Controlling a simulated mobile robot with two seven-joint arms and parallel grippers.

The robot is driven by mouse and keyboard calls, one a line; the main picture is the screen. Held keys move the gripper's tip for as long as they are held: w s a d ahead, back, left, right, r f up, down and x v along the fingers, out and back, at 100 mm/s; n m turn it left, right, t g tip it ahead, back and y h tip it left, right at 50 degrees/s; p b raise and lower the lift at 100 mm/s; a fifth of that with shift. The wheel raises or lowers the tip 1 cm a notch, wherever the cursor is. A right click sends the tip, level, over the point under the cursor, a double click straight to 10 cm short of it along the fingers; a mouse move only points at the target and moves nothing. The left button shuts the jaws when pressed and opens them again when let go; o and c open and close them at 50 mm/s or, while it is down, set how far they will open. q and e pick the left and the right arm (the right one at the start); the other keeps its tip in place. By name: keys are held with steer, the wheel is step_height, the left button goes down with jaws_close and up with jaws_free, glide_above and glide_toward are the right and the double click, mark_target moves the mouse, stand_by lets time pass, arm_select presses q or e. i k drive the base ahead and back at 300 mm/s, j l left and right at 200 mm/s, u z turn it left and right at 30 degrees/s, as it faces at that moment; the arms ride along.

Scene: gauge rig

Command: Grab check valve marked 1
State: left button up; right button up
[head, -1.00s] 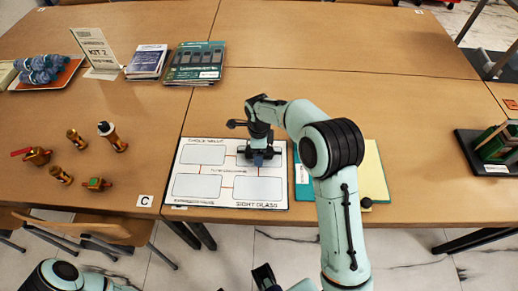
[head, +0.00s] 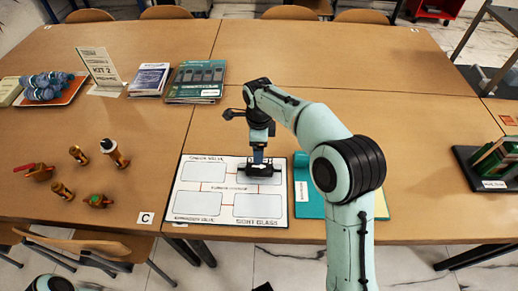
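Several brass fittings lie on the table at the left: a red-handled valve (head: 38,173), two small brass cylinders (head: 78,155) (head: 62,191), a taller piece with a dark-and-white band (head: 115,153), and a brass piece with green on top (head: 98,201). No number is readable on any of them, so I cannot tell which is the check valve marked 1. My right gripper (head: 260,172) points down over the white board (head: 217,201), far right of the fittings; its finger opening is unclear.
The board has outlined, labelled boxes. A teal folder (head: 308,196) lies right of it. Behind are a KIT 2 sign (head: 98,68), booklets (head: 196,80) and an orange tray (head: 70,92) with blue-grey parts. A black rack (head: 466,160) stands far right. The table's middle is clear.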

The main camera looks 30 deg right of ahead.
mark_target(57, 188)
steer(key=k, duration=1)
